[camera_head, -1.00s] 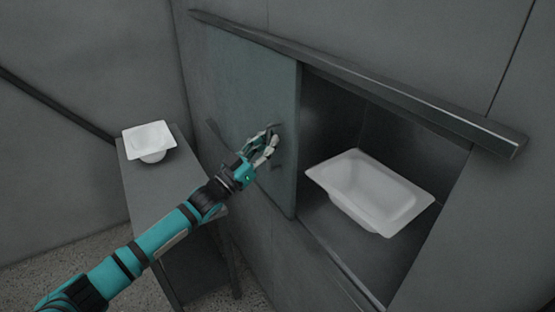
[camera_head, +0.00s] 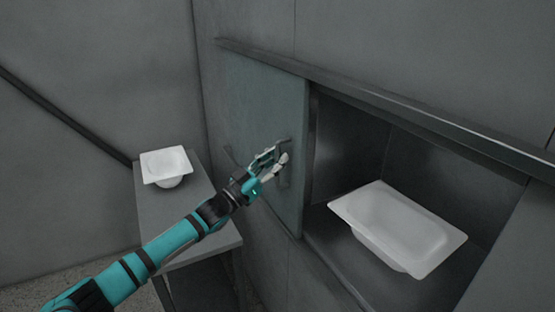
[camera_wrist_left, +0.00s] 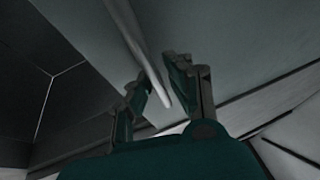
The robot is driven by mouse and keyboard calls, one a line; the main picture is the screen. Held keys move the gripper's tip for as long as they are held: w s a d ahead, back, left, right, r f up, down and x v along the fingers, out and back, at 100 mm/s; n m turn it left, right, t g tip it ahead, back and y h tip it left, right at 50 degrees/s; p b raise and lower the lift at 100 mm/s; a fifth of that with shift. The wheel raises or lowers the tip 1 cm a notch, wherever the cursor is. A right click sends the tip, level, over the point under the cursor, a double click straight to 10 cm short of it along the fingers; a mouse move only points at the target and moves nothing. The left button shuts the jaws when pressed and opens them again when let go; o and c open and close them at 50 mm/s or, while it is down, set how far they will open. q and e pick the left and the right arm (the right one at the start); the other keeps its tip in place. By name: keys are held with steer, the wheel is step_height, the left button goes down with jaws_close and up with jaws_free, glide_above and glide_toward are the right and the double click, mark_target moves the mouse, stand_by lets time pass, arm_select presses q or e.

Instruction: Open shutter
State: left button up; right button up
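The shutter (camera_head: 262,110) is a grey-green sliding panel under a rail. It stands at the left of the wall opening, and the opening to its right is uncovered. My left gripper (camera_head: 277,156) is at the shutter's handle (camera_head: 286,172). In the left wrist view the shutter (camera_wrist_left: 215,30) fills the upper part. There the handle (camera_wrist_left: 137,45) is a pale bar running between the two fingers of my left gripper (camera_wrist_left: 159,72). The fingers are apart, with a visible gap beside the bar. My right gripper is not in view.
A white tub shell (camera_head: 398,228) lies inside the opening. Another white shell (camera_head: 167,166) sits on a grey side table (camera_head: 190,212) at the left. The dark rail (camera_head: 400,104) runs above the opening.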

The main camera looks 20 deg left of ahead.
arm_select(q)
steer(key=shift+o, duration=1.3)
steer(key=shift+r, duration=0.1)
steer(key=shift+s, duration=0.1)
steer(key=v, duration=1.1)
steer(key=shift+s+a+f, duration=0.2)
steer(key=shift+s, duration=0.1)
